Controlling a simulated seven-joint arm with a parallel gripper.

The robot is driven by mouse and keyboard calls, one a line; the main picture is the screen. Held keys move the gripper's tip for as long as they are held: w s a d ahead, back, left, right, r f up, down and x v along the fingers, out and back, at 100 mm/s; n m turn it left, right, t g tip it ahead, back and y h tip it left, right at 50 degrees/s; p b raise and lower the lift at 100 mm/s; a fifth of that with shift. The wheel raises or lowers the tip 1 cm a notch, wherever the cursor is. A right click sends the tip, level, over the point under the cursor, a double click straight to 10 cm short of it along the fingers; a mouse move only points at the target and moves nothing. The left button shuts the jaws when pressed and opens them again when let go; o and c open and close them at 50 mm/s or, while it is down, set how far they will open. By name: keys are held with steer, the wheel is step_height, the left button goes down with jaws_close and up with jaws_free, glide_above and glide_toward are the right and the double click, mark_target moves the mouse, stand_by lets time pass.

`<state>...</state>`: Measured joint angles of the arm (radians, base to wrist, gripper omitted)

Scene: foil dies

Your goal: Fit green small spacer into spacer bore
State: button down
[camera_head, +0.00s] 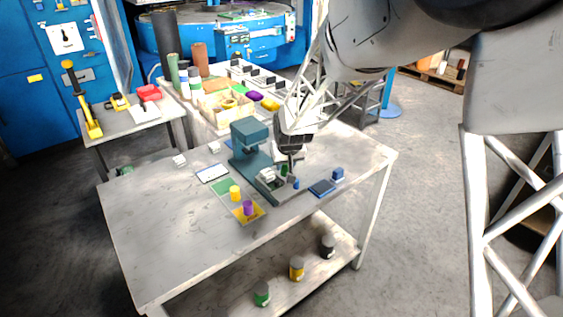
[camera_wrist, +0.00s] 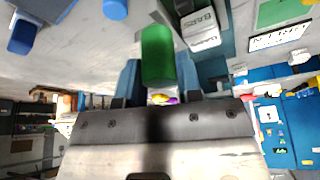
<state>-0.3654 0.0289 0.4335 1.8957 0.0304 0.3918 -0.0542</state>
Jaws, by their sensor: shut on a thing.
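The green small spacer (camera_wrist: 157,52) is an upright-looking green cylinder held between the blue fingers of my gripper (camera_wrist: 158,82) in the wrist view. In the head view my gripper (camera_head: 290,158) is low over the base of a teal press (camera_head: 248,140), and the green spacer (camera_head: 284,171) shows small beneath it. A pale lettered block (camera_head: 267,175) sits on the press base beside the spacer; it also shows in the wrist view (camera_wrist: 200,30). A small blue cylinder (camera_head: 296,183) stands close by. I cannot make out the spacer bore, nor whether the spacer touches anything.
A blue mat (camera_head: 321,188) and a blue block (camera_head: 337,173) lie to the right. A yellow cylinder (camera_head: 235,192) and a purple cylinder (camera_head: 248,207) stand on coloured mats to the front left. The left part of the grey table (camera_head: 150,235) is clear.

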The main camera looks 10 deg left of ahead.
steer(key=shift+w+a+f, duration=0.1)
steer(key=shift+w+a, duration=0.2)
steer(key=shift+w, duration=0.55)
steer(key=shift+w+a+f, duration=0.1)
steer(key=shift+w+a, duration=0.25)
steer(key=shift+w, duration=0.55)
steer(key=shift+w+a+f, duration=0.1)
steer(key=shift+w+a, duration=0.2)
steer(key=shift+w, duration=0.55)
steer(key=shift+f, duration=1.7)
steer(key=shift+f, duration=0.1)
steer(key=c, duration=1.1)
jaws_free()
steer(key=v, duration=1.2)
steer(key=shift+s, duration=0.1)
